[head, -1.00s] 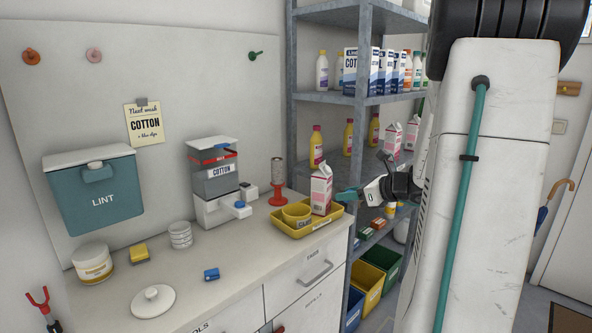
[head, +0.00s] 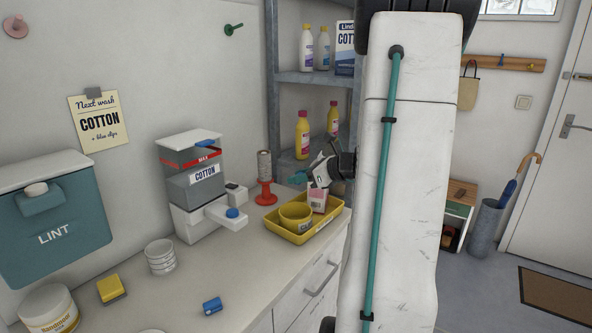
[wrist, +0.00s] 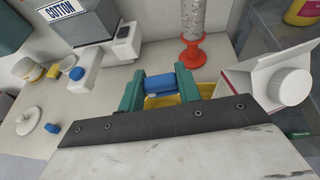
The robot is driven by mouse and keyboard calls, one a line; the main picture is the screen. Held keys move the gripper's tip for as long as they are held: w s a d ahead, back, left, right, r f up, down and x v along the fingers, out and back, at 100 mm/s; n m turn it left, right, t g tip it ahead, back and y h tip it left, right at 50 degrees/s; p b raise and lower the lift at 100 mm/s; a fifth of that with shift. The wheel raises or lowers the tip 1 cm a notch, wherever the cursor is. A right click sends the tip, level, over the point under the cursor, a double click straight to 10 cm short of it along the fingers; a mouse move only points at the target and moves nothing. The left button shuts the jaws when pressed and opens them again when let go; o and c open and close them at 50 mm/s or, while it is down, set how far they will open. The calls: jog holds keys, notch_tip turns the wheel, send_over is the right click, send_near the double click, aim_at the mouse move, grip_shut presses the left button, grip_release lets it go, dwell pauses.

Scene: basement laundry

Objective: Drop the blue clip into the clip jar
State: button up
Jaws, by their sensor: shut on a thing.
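My gripper (head: 303,177) hangs over the back of the counter, near the yellow tray. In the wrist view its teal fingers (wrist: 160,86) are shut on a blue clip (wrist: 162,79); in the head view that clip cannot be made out. A second blue object like a clip (head: 212,305) lies loose on the counter, and it shows in the wrist view (wrist: 53,127). No jar carries a readable clip label. A white tub with a yellow band (head: 48,309) stands at front left, and a small ribbed whitish pot (head: 160,256) stands behind it to the right.
The yellow tray (head: 270,224) holds a yellow pot (head: 295,214) and a carton (head: 318,199). A red-based spindle (head: 265,195) stands beside it. The COTTON dispenser (head: 192,190), yellow block (head: 111,288) and LINT bin (head: 55,232) are leftward. Shelves (head: 272,80) rise behind. Mid-counter is mostly clear.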

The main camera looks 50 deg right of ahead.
jog(key=shift+f, duration=2)
jog(key=o, duration=1)
jog(key=v, duration=0.8)
jog(key=shift+w, duration=0.1)
